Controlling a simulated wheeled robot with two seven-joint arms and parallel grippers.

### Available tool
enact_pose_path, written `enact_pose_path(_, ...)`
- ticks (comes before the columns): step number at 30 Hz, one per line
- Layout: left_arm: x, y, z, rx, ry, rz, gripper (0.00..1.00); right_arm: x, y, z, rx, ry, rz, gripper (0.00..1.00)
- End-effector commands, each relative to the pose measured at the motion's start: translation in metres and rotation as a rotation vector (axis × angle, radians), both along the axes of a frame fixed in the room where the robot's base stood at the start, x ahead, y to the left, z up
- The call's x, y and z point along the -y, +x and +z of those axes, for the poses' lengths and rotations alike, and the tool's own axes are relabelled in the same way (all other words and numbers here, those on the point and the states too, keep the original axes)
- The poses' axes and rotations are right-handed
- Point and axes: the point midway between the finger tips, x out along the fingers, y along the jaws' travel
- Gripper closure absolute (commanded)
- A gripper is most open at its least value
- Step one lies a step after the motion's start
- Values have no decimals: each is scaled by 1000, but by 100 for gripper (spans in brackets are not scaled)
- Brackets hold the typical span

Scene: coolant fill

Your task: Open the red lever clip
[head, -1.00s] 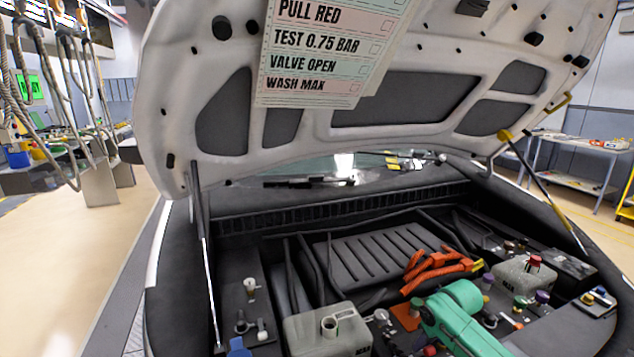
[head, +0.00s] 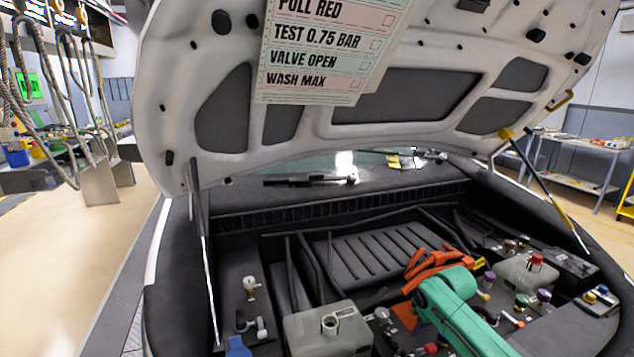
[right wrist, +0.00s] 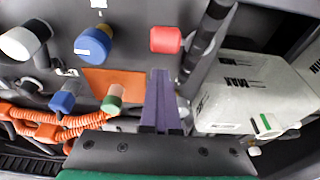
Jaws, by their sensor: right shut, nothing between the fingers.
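My right gripper (right wrist: 160,80) is shut and empty in the right wrist view, its two purple fingers together and pointing at the engine bay panel. A red knob-like part (right wrist: 165,39) stands just beyond the fingertips, apart from them in the picture. I cannot tell whether it is the red lever clip; no clip shape or lever is clear. In the head view my green right arm reaches in from the lower right, over the bay, and hides the gripper's tips. A small red part (head: 431,348) shows left of the arm. My left gripper is not in view.
An orange plate (right wrist: 115,82), a blue cap (right wrist: 93,44) and orange hoses (right wrist: 45,130) lie left of the fingers. A pale tank (right wrist: 240,95) stands close on the right. A grey tank (head: 327,335) stands left of my arm. The raised hood (head: 300,135) hangs above.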

Motion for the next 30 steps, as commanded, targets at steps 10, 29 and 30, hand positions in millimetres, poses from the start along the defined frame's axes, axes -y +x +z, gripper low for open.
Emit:
enact_pose_path(10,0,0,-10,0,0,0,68,-5,13,5,0,1,0,100)
enact_pose_path(29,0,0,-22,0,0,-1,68,-10,26,11,0,1,0,100)
enact_pose_path(30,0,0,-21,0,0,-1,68,-9,26,11,0,1,0,100)
